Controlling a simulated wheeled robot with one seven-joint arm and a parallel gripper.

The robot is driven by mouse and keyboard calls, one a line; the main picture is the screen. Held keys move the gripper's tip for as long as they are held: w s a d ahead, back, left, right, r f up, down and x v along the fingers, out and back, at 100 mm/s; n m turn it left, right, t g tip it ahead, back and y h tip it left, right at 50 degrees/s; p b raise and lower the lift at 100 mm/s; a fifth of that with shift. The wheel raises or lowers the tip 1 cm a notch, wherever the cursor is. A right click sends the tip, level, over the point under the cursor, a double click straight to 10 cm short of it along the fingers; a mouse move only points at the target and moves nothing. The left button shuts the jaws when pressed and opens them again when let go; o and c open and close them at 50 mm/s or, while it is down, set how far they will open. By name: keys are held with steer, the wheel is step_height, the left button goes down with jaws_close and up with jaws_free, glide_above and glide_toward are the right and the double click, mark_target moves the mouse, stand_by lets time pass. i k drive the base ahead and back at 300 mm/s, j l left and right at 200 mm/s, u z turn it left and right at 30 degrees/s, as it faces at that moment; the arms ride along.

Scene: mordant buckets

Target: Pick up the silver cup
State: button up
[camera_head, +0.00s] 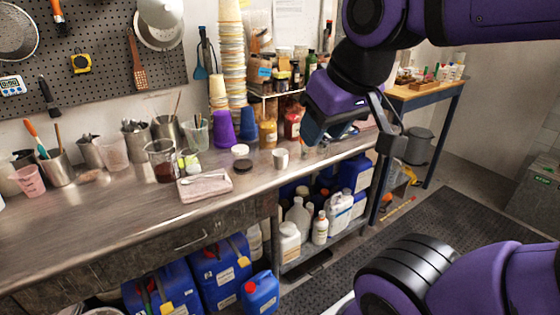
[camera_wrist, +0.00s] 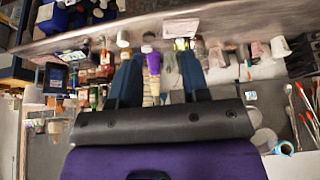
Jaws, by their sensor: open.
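Several silver metal cups holding tools stand along the back left of the bench in the head view, one with brushes (camera_head: 58,168) and another near the middle (camera_head: 137,139). A small pale grey cup (camera_head: 281,158) stands alone near the bench's front edge; I cannot tell whether it is silver. A similar small pale cup shows in the wrist view (camera_wrist: 123,40). My gripper (camera_head: 316,137) is above the bench's right part, to the right of the small cup and apart from it. In the wrist view its fingers (camera_wrist: 159,62) are spread with nothing held between them.
A folded pink cloth (camera_head: 205,187) lies left of the small cup. A glass beaker of dark liquid (camera_head: 162,163) stands behind the cloth. Purple cups (camera_head: 223,127) and a tall stack of paper cups (camera_head: 232,65) stand at the back. The bench's front left is clear.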

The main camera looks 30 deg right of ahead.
mark_target(280, 160)
steer(key=i+l+z, duration=0.3)
steer(key=i, duration=0.15)
steer(key=i+z, duration=0.3)
steer(key=i, duration=0.1)
